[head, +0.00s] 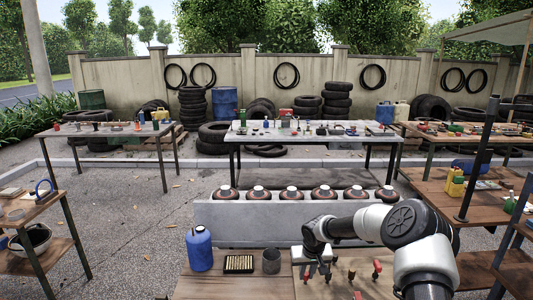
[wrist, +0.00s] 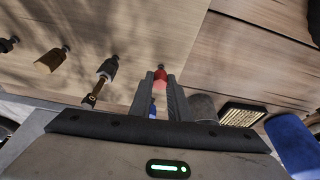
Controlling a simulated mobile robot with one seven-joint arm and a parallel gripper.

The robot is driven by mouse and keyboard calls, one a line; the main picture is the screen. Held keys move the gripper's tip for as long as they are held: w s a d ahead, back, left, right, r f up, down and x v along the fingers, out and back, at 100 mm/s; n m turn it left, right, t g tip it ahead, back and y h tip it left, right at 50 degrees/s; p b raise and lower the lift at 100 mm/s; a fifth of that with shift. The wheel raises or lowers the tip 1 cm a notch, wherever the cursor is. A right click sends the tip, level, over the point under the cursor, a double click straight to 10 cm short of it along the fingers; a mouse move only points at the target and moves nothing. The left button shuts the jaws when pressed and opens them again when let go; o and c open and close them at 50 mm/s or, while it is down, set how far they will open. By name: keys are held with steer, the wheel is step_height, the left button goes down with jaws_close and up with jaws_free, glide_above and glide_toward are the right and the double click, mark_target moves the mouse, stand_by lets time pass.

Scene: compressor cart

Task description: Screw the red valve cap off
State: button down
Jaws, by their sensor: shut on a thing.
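The red valve cap (wrist: 160,75) sits at the fingertips of my gripper (wrist: 160,85) in the wrist view, on a small dark stem. The two fingers are closed around it, one on each side. Something blue shows between the fingers, nearer the palm; I cannot tell what it is. In the head view my gripper (head: 318,269) points down over the wooden bench top. The cap is too small there to tell apart from the red parts around the gripper.
A dark fitting (wrist: 106,69) and a tan fitting (wrist: 48,60) stand beside the cap. A grey cup (head: 271,262), a cartridge box (head: 239,264) and a blue jug (head: 199,250) stand left of my gripper.

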mark_target(307, 274)
steer(key=shift+n, duration=0.4)
steer(key=shift+d+n+y, duration=0.1)
steer(key=shift+n+y, duration=0.5)
steer(key=shift+n, duration=1)
steer(key=shift+d+f+n+g+y, duration=0.1)
steer(key=shift+n+g+y, duration=0.2)
steer(key=shift+n, duration=0.8)
steer(key=shift+n+b, duration=0.3)
steer(key=shift+n, duration=0.2)
steer(key=shift+r+p, duration=1.05)
steer(key=shift+r, duration=2.05)
